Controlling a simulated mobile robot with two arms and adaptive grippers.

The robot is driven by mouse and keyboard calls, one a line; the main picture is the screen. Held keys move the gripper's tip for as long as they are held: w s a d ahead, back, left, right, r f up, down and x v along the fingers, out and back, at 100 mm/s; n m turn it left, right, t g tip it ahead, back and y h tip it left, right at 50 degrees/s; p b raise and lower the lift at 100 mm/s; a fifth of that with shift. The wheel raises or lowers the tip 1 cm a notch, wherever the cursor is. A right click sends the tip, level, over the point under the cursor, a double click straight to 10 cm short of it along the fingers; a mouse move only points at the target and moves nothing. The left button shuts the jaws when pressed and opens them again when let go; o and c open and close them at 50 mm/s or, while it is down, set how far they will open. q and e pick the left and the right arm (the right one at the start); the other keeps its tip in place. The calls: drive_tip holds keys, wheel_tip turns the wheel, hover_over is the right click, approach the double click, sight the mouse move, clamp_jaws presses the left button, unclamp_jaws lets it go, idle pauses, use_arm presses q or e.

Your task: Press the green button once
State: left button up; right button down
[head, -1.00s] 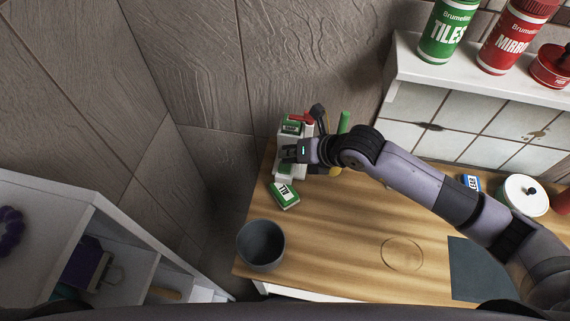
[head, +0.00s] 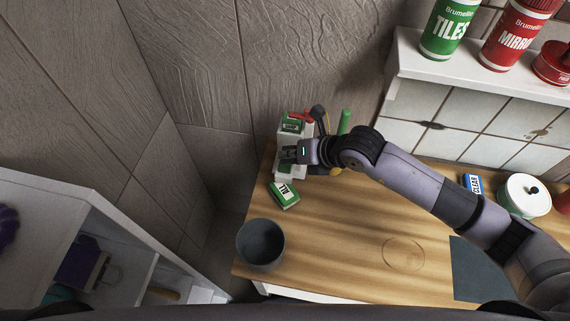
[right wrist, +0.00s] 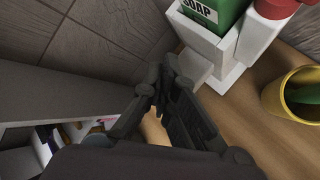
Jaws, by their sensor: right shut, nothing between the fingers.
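I cannot make out a green button in either view. In the head view my right gripper (head: 288,154) is at a white stand (head: 283,169) in the table's back left corner and covers part of it. A green-and-white box (head: 292,125) is at the top of the stand. In the right wrist view the shut, empty fingers (right wrist: 158,88) are just left of the white stand (right wrist: 208,48), which holds a green carton marked SOAP (right wrist: 213,10). I cannot tell whether the fingers touch anything. My left gripper is not in view.
A green-labelled box (head: 284,195) and a grey cup (head: 261,244) stand near the table's left edge. A yellow cup (right wrist: 293,95) is right of the stand. A white shelf unit (head: 130,240) is at the left. The table's middle (head: 350,220) is mostly clear.

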drive_tip(key=shift+f+b, duration=0.6)
drive_tip(key=shift+f, duration=0.05)
idle(0.6)
drive_tip(key=shift+r, duration=0.2)
drive_tip(key=shift+r+p, duration=0.7)
drive_tip(key=shift+r, duration=0.15)
drive_tip(key=shift+r+p, duration=1.75)
drive_tip(key=shift+r, duration=0.85)
drive_tip(key=shift+s+f, duration=0.1)
drive_tip(key=shift+f, duration=0.05)
